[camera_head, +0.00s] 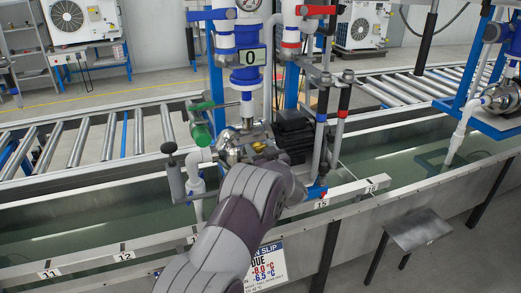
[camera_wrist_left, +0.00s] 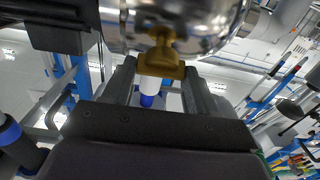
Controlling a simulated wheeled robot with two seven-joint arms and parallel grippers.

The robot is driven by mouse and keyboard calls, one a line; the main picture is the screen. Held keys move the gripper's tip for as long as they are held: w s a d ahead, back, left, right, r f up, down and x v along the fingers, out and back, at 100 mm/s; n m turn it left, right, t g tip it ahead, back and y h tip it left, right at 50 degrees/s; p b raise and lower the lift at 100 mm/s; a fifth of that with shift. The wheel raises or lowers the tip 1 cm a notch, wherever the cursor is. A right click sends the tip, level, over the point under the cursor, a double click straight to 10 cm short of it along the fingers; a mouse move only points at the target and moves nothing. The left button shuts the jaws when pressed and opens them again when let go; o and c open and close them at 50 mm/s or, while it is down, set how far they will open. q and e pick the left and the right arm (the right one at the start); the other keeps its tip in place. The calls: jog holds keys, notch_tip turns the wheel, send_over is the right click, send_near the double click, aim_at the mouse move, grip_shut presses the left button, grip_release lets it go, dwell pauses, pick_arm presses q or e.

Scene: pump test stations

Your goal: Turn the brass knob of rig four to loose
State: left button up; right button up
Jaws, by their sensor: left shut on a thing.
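The brass knob (camera_wrist_left: 163,62) sits under the round polished pump housing (camera_wrist_left: 175,18) in the left wrist view. My left gripper (camera_wrist_left: 160,72) has one finger on each side of the knob and is shut on it. In the head view my left arm reaches up to the pump (camera_head: 236,148) of the near rig. The arm's wrist hides the knob and the fingers there. I cannot read a rig number; a display on the blue column (camera_head: 249,75) reads 0. My right gripper is not in view.
The rig has a black motor (camera_head: 294,135), a green-handled valve (camera_head: 200,128) and upright pipes close around my wrist. A water trough (camera_head: 80,222) with a numbered front rail runs below. A roller conveyor (camera_head: 85,147) lies behind. Another rig (camera_head: 500,98) stands at right.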

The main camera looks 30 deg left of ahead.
pick_arm(q)
jog(key=shift+n, duration=0.3)
jog(key=n+g, duration=0.1)
jog(key=n, duration=0.1)
jog(key=n+g+y, duration=0.1)
jog(key=n+g, duration=0.1)
jog(key=n, duration=0.1)
jog(key=shift+w+d+y, duration=0.1)
jog(key=shift+y, duration=0.2)
jog(key=n+g+p, duration=0.1)
jog(key=n, duration=0.2)
jog(key=n+g, duration=0.2)
jog(key=n, duration=0.1)
jog(key=shift+w+r+p, duration=0.1)
jog(key=shift+r+p, duration=0.05)
jog(key=shift+p, duration=0.2)
jog(key=n+g+p, duration=0.1)
jog(key=n, duration=0.1)
jog(key=n+g+p, duration=0.1)
jog(key=n, duration=0.2)
jog(key=shift+r+g+h, duration=0.1)
jog(key=shift+g+h, duration=0.3)
jog(key=shift+n+g+h+p, duration=0.35)
jog(key=shift+n+p, duration=0.2)
jog(key=shift+n, duration=0.5)
jog(key=shift+n+g+h+p, duration=0.25)
jog(key=shift+n+h+p, duration=0.25)
jog(key=shift+n, duration=0.55)
jog(key=o, duration=1.1)
jog(key=shift+c, duration=0.2)
